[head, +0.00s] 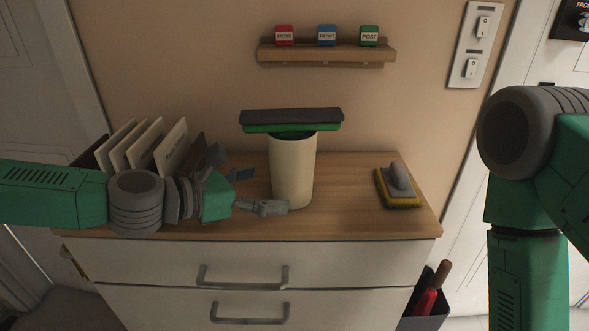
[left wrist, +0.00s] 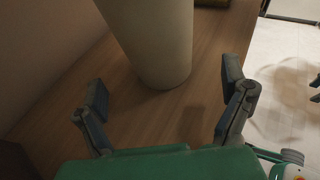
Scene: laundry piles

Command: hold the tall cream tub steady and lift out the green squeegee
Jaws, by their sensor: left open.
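The tall cream tub (head: 293,172) stands upright on the wooden top of a white drawer unit. The green squeegee (head: 291,121) rests in it, its wide green and dark head lying across above the rim; its handle is hidden inside the tub. My left gripper (head: 262,190) is at the tub's left side, low down, with its fingers open. In the left wrist view the tub (left wrist: 157,40) is ahead of the open fingers (left wrist: 165,106), roughly between them and not gripped. My right arm shows at the right, but its gripper is out of view.
Upright cream boards in a rack (head: 148,145) stand behind my left arm. A yellow and grey scrubbing brush (head: 398,186) lies at the right of the wooden top (head: 345,200). A wall shelf (head: 325,54) with three coloured blocks is above. Front drawers have grey handles (head: 243,278).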

